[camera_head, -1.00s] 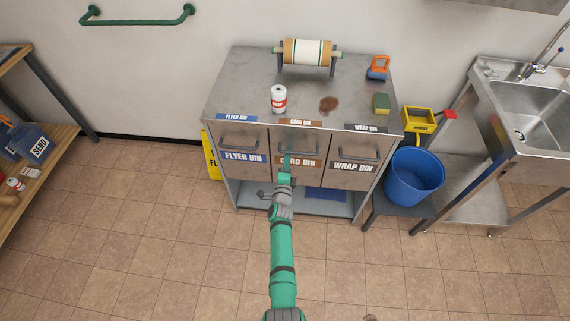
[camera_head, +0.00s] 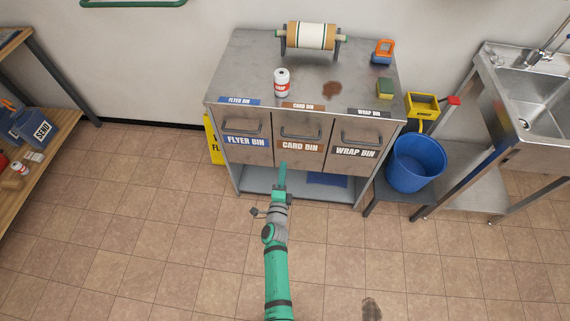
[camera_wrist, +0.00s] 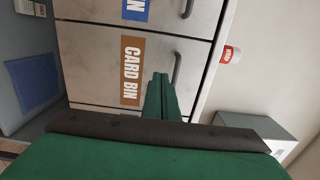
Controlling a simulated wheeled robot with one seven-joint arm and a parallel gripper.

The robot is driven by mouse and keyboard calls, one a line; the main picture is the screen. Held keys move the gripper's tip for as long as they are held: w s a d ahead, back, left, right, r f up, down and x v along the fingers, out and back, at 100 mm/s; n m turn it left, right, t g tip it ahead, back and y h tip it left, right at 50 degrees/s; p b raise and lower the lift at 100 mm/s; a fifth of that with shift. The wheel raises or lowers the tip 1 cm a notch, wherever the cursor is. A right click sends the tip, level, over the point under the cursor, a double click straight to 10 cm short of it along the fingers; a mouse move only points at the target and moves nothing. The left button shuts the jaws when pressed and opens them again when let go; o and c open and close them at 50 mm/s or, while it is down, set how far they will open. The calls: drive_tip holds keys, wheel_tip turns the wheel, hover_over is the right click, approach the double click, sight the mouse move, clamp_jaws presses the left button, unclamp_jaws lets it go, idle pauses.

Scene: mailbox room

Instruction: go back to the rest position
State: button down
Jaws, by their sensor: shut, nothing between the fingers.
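My gripper (camera_head: 283,176) is shut and empty in front of the cabinet, below the handle of the card bin drawer (camera_head: 300,129). In the wrist view, my gripper's closed green fingers (camera_wrist: 161,98) point at the card bin front, beside its brown label (camera_wrist: 131,70) and handle (camera_wrist: 177,69). I cannot tell whether the fingertips touch the front. The flyer bin (camera_head: 246,125), card bin and wrap bin (camera_head: 356,137) drawers all look closed.
On the metal cabinet top stand a white can (camera_head: 281,83), a paper roll (camera_head: 311,36), a sponge (camera_head: 384,88) and an orange-and-blue item (camera_head: 382,52), near a brown stain (camera_head: 332,90). A blue bucket (camera_head: 417,163) and sink (camera_head: 545,104) stand right, a wooden shelf (camera_head: 60,151) left. Floor in front is open.

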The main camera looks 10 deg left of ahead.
drive_tip(key=s+d+r+n+g, duration=0.1)
drive_tip(key=s+d+n, duration=0.25)
drive_tip(key=s, duration=0.95)
drive_tip(key=s+d+r+n, duration=0.15)
drive_tip(key=s+n, duration=0.35)
drive_tip(key=s, duration=0.8)
drive_tip(key=s+d+r+n+g, duration=0.1)
drive_tip(key=s+d+r+n, duration=0.1)
drive_tip(key=s+r+n, duration=0.7)
drive_tip(key=s+r, duration=0.6)
drive_tip(key=s, duration=0.3)
drive_tip(key=shift+s+d+g+h, duration=0.2)
drive_tip(key=shift+s+g+h, duration=0.05)
drive_tip(key=shift+g+h, duration=0.05)
drive_tip(key=shift+w, duration=0.1)
